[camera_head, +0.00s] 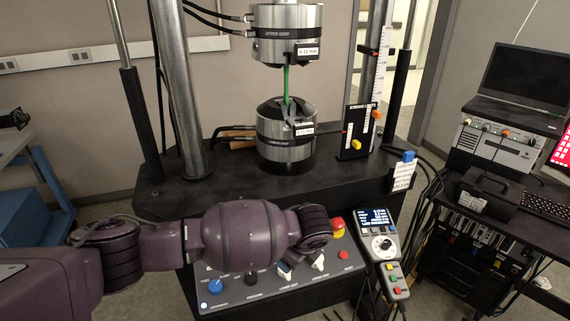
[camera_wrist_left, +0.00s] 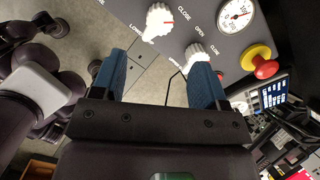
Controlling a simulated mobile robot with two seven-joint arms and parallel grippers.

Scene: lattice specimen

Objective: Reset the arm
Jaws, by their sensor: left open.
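My left arm (camera_head: 240,236) comes in from the left in the head view, stretched across the front of the control panel (camera_head: 270,290). The fingers point toward the panel, near two white knobs, one marked upper (camera_wrist_left: 195,53) and one marked lower (camera_wrist_left: 160,20). I cannot tell whether a finger touches the nearer knob. My right gripper is not in view.
A testing machine's upper grip (camera_head: 285,35) and lower grip (camera_head: 285,135) have a green specimen (camera_head: 286,82) between them. A red emergency button (camera_wrist_left: 265,66) sits right of the fingers. A handheld controller (camera_head: 380,245) stands beside the panel. A cart with a laptop (camera_head: 520,75) is at right.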

